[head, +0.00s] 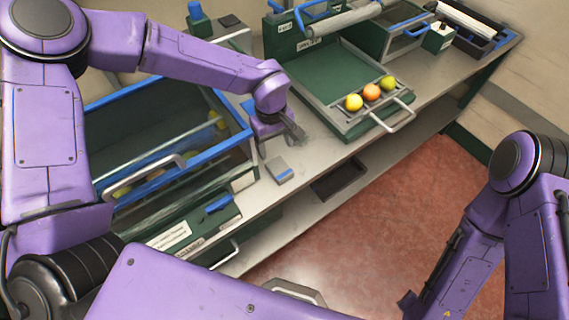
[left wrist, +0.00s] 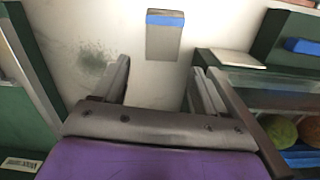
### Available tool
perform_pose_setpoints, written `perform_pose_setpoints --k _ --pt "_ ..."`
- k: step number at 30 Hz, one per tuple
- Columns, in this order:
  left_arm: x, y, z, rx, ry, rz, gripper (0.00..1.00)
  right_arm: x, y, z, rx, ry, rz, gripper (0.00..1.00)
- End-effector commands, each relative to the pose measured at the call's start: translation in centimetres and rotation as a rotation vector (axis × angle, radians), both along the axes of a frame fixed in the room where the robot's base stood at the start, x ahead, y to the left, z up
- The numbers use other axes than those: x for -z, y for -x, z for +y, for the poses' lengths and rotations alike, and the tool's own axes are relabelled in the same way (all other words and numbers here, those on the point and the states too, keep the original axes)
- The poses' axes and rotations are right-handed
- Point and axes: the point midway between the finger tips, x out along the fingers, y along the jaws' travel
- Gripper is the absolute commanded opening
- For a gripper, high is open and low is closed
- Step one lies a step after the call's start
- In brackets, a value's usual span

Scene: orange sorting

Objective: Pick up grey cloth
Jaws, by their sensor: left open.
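A small grey block-like item with a blue band, which looks like the folded grey cloth (head: 279,170), lies on the pale worktop beside the blue-rimmed bin. In the left wrist view the grey cloth (left wrist: 163,42) lies flat beyond the fingertips, slightly right of the middle. My left gripper (head: 297,131) is above the worktop, behind the cloth in the head view. In the left wrist view the gripper (left wrist: 160,82) is open, with bare worktop between its fingers. It does not touch the cloth. My right arm shows at the right, but its fingers are not visible.
A blue-rimmed bin (head: 236,117) with fruit inside stands at the left. A green tray (head: 330,82) holds two yellowish fruits and an orange one (head: 371,92) at its front. A dark smudge (left wrist: 92,62) marks the worktop. Open floor (head: 370,220) lies in front.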

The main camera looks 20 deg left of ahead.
Motion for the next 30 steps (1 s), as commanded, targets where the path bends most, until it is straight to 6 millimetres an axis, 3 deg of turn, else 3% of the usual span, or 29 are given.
perform_pose_setpoints --k 5,18,25,26,27,30 --pt "0.5 1.2 -0.1 -0.098 0.048 0.067 0.72 -0.6 0.0 0.0 0.0 0.0 0.0 0.43" --pt "7.1 1.6 -1.1 -0.102 0.05 0.071 0.72 -3.0 0.0 0.0 0.0 0.0 0.0 0.43" --pt "7.7 1.7 -1.2 -0.102 0.052 0.069 0.72 -2.9 0.0 0.0 0.0 0.0 0.0 0.43" --pt "7.7 1.6 -1.2 -0.102 0.052 0.069 0.69 -2.9 0.0 0.0 0.0 0.0 0.0 0.43" --pt "7.7 1.6 -1.2 -0.102 0.052 0.069 0.56 -2.9 0.0 0.0 0.0 0.0 0.0 0.43" --pt "7.7 1.6 -1.2 -0.102 0.051 0.07 0.29 -2.9 0.0 0.0 0.0 0.0 0.0 0.43"
